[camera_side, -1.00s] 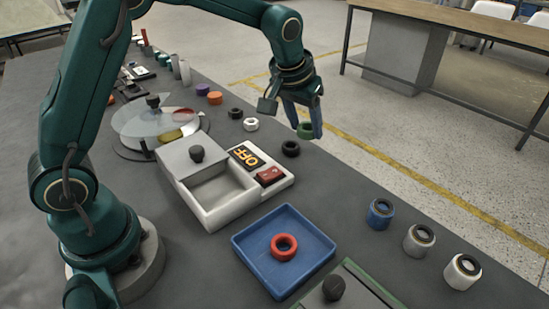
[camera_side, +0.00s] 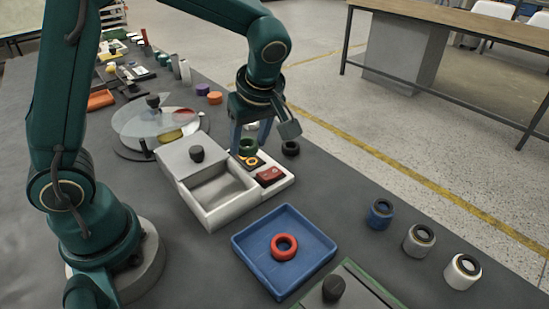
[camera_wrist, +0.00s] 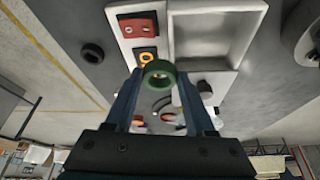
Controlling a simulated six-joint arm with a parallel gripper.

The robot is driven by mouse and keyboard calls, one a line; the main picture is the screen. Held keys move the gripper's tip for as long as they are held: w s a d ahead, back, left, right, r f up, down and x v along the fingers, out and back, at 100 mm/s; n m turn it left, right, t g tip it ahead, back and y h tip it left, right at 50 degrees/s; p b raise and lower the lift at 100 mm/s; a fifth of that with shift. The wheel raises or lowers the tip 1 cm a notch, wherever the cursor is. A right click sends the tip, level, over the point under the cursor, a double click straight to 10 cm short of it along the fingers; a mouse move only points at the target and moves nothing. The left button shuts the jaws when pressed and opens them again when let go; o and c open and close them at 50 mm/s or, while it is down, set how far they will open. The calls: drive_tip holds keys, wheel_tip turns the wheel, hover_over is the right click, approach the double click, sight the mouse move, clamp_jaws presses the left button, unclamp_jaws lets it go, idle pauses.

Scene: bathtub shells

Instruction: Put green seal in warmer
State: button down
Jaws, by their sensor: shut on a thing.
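The green seal (camera_side: 248,147) is a thick ring held between the fingertips of my gripper (camera_side: 250,143), above the display of the warmer. It also shows in the wrist view (camera_wrist: 159,73), between the two fingertips. The warmer (camera_side: 217,215) is a white box with an open rectangular compartment (camera_side: 222,188), a sliding lid with a dark knob (camera_side: 197,153) pushed back to the left, and a red switch (camera_side: 270,175). Its display is partly hidden by my gripper. In the wrist view the compartment (camera_wrist: 212,34) looks empty.
A blue tray (camera_side: 312,238) with a red ring (camera_side: 284,246) sits in front of the warmer. A black ring (camera_side: 291,147) lies right of my gripper. A disc with a clear cover (camera_side: 155,122) stands behind the lid. Several jars (camera_side: 381,212) stand at right.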

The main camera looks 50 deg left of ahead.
sight(219, 195)
drive_tip(key=s+r+n+g, duration=0.2)
drive_tip(key=s+n, duration=0.3)
drive_tip(key=s, duration=0.2)
drive_tip(key=f, duration=1)
drive_tip(key=shift+w+a, duration=0.1)
drive_tip(key=shift+a, duration=0.15)
drive_tip(key=c, duration=0.5)
unclamp_jaws()
drive_tip(key=shift+f, duration=0.15)
